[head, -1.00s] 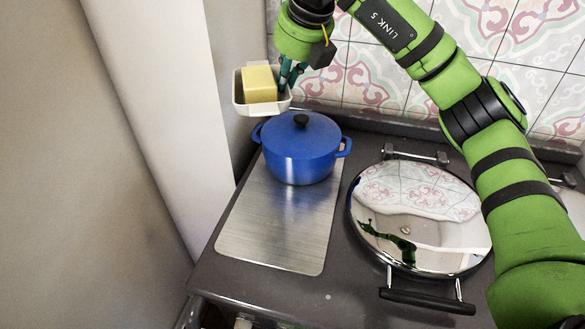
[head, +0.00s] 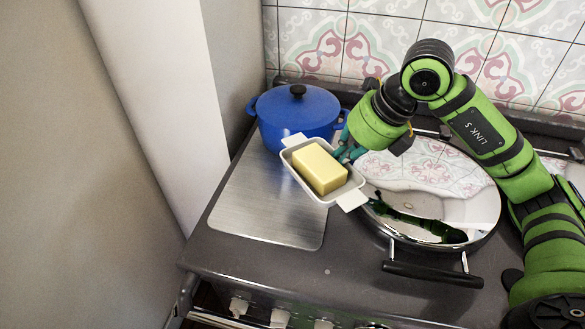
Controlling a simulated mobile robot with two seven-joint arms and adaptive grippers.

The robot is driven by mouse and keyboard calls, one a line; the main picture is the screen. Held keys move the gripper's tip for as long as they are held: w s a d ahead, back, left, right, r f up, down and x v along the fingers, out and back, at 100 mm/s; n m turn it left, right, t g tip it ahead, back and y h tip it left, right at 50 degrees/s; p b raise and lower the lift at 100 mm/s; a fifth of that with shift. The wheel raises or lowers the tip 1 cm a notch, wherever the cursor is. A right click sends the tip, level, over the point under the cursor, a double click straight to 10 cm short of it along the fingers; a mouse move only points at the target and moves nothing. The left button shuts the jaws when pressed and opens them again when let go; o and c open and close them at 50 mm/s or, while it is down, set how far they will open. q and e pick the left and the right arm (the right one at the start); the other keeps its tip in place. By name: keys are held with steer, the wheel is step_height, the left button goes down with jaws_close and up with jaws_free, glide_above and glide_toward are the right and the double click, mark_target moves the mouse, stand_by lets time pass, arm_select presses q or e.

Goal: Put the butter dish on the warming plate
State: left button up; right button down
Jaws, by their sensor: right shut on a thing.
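The butter dish (head: 353,198) is a white tray with handles and a yellow block of butter (head: 320,167) in it. My right gripper (head: 346,152) is shut on the dish's far right side. The dish appears held above the stove, between the warming plate and the round lid, with one handle over the plate's right edge. The warming plate (head: 245,215) is a flat brushed-metal sheet on the left of the stove top. Its front part is bare. My left gripper is not in view.
A blue lidded pot (head: 297,112) stands on the back of the warming plate, just behind the dish. A shiny domed lid (head: 425,180) with a front handle lies to the right. A wall borders the left side, and knobs line the stove front.

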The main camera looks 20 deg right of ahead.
steer(key=w+a+f+p, duration=0.1)
steer(key=w+a, duration=0.1)
steer(key=w+a+f, duration=0.2)
steer(key=w+a+f+p, duration=0.1)
steer(key=w+a+f, duration=0.1)
steer(key=a, duration=0.1)
steer(key=shift+w+f+p, duration=0.15)
steer(key=shift+w+p, duration=0.2)
step_height(320, 180, down, 4)
steer(key=shift+r+p, duration=0.15)
steer(key=shift+p, duration=0.55)
steer(key=shift+f, duration=0.25)
steer(key=shift+w, duration=0.1)
steer(key=shift+f, duration=0.25)
steer(key=c, duration=1.4)
jaws_free()
